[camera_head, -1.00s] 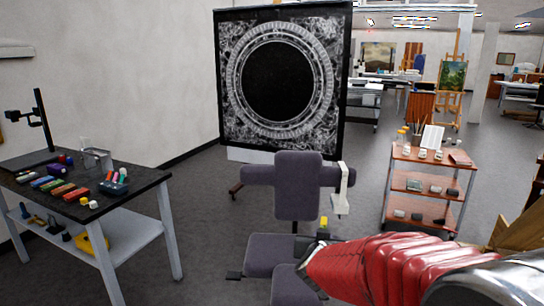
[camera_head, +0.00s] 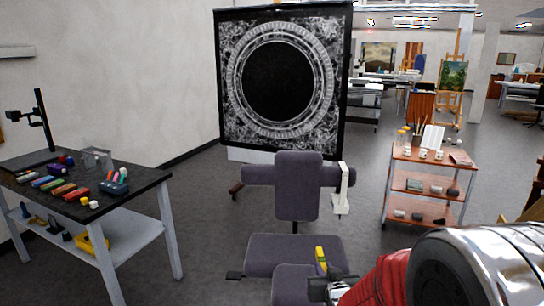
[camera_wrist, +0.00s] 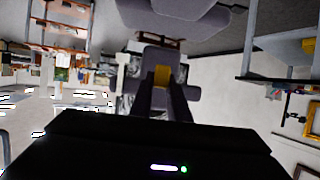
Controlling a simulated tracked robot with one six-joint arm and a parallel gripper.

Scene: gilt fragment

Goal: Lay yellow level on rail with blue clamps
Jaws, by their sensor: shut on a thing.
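My gripper (camera_head: 326,280) is at the lower middle of the head view, in front of the chair's seat. It is shut on the yellow level (camera_head: 321,258), a small yellow piece with a dark mark that sticks up from the jaws. In the wrist view, the level (camera_wrist: 161,76) shows as a yellow block between the tips of the two dark fingers (camera_wrist: 162,92). Part of it is hidden by the jaws. I cannot make out a rail with blue clamps in either view.
A grey padded chair (camera_head: 297,183) stands directly ahead. A dark-topped table (camera_head: 140,182) with coloured sticks and a clear box is at left. A wooden shelf cart (camera_head: 428,183) is at right. A large ornate black panel (camera_head: 280,135) stands behind. Floor is open between chair and table.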

